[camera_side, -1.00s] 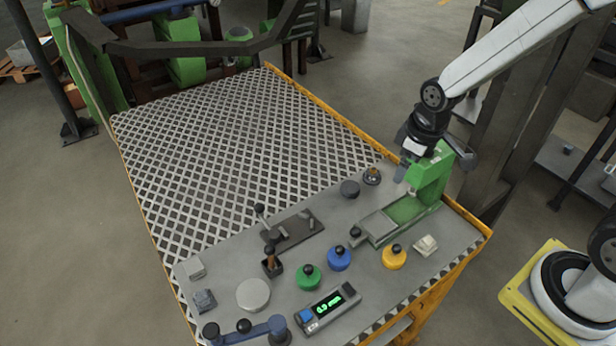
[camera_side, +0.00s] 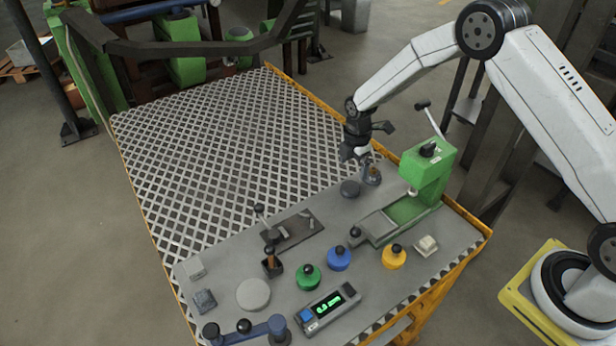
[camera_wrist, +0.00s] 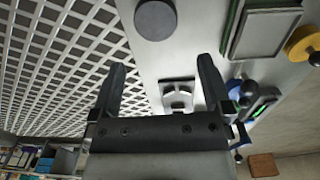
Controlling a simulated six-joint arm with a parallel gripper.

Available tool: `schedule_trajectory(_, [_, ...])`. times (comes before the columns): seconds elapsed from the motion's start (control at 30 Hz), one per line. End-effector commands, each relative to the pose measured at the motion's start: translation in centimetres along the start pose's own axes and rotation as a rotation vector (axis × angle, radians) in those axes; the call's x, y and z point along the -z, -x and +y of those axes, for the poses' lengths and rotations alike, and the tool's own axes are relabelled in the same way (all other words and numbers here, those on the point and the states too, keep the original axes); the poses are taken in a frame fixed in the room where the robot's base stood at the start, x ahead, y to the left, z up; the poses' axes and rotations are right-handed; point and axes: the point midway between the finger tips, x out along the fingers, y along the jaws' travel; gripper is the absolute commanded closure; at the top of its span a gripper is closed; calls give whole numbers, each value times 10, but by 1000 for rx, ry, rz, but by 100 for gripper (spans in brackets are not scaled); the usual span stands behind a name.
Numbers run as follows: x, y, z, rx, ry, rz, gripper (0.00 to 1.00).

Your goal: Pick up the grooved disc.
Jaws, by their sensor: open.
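A dark grey round disc (camera_side: 350,188) lies flat on the grey worktop in the side view. It also shows at the top of the wrist view (camera_wrist: 155,18). A larger light grey disc (camera_side: 253,294) lies at the front left of the worktop. I cannot make out grooves on either disc. My gripper (camera_side: 368,142) is open and empty, above the worktop's back right part, close to the dark disc and apart from it. In the wrist view its two fingers (camera_wrist: 162,66) stand apart, with the dark disc beyond their tips.
A lever plate (camera_side: 292,229), green, blue and yellow knobs, and a digital display (camera_side: 328,308) occupy the front. The grating (camera_side: 230,150) is bare.

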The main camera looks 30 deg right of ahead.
Motion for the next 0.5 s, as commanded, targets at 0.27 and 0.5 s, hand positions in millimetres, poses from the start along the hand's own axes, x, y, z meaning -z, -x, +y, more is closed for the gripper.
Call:
schedule_trajectory(0.27, [-1, -10, 5, 8, 68, 1, 0])
schedule_trajectory(0.5, [-1, -21, 5, 11, 66, 1, 0])
